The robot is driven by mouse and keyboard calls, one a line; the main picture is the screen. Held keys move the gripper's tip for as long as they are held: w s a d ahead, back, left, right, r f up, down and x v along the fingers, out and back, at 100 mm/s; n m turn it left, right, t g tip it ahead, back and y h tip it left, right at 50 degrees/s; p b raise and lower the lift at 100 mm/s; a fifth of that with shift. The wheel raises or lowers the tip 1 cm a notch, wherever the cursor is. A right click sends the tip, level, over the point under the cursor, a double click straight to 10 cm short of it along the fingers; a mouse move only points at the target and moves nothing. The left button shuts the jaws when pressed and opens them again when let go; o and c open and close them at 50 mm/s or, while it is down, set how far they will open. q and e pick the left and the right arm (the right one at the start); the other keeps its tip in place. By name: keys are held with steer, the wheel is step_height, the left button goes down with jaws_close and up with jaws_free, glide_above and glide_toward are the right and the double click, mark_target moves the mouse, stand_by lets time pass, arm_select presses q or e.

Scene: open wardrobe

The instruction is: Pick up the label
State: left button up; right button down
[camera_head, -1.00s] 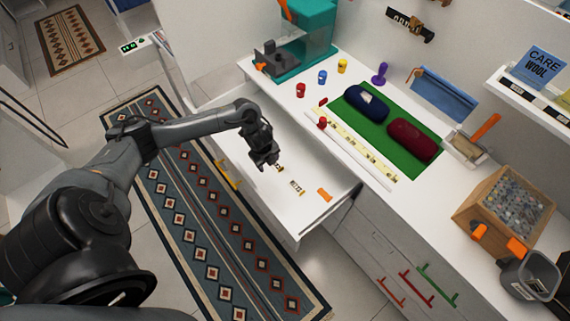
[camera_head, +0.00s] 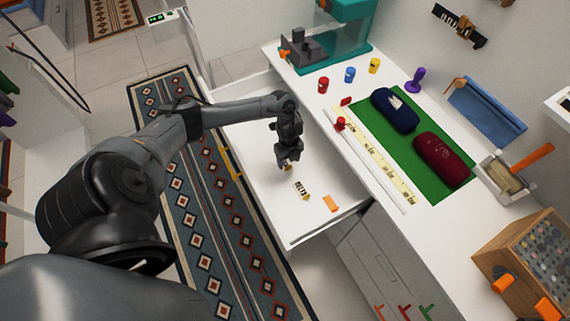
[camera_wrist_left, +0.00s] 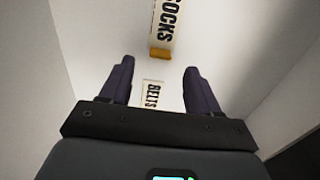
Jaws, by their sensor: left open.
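Small labels lie in the open white drawer. In the left wrist view, a white label reading BELTS (camera_wrist_left: 153,95) shows between my fingers, partly hidden by the gripper body. A label reading SOCKS with a yellow end (camera_wrist_left: 162,25) lies beyond the fingertips. In the head view, a black-and-white label (camera_head: 301,189) and an orange piece (camera_head: 330,204) lie in the drawer. My right gripper is out of view.
The drawer (camera_head: 262,190) has raised walls around the gripper. The counter beside it holds a green mat (camera_head: 405,148) with a navy and a dark red case, a yellow ruler (camera_head: 375,155), small coloured pieces and a teal machine (camera_head: 340,35). A patterned rug (camera_head: 195,215) lies on the floor.

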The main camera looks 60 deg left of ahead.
mark_target(289, 163)
arm_select(q)
steer(key=shift+f+b, duration=0.7)
steer(key=shift+f, duration=1.7)
steer(key=c, duration=1.1)
steer(key=shift+r, duration=0.15)
steer(key=shift+r+p, duration=0.3)
steer(key=shift+r, duration=0.35)
step_height(289, 163, up, 3)
steer(key=shift+f+p, duration=0.1)
steer(key=shift+p, duration=0.4)
steer(key=d+r+p, duration=0.1)
steer(key=d+r, duration=0.1)
steer(key=d, duration=0.2)
steer(key=d+r+p, duration=0.1)
steer(key=d+r, duration=0.1)
steer(key=d, duration=0.1)
steer(key=d+r+p, duration=0.1)
steer(key=d+r, duration=0.1)
steer(key=d, duration=0.2)
steer(key=shift+s+d+r, duration=0.25)
steer(key=shift+d+r, duration=0.05)
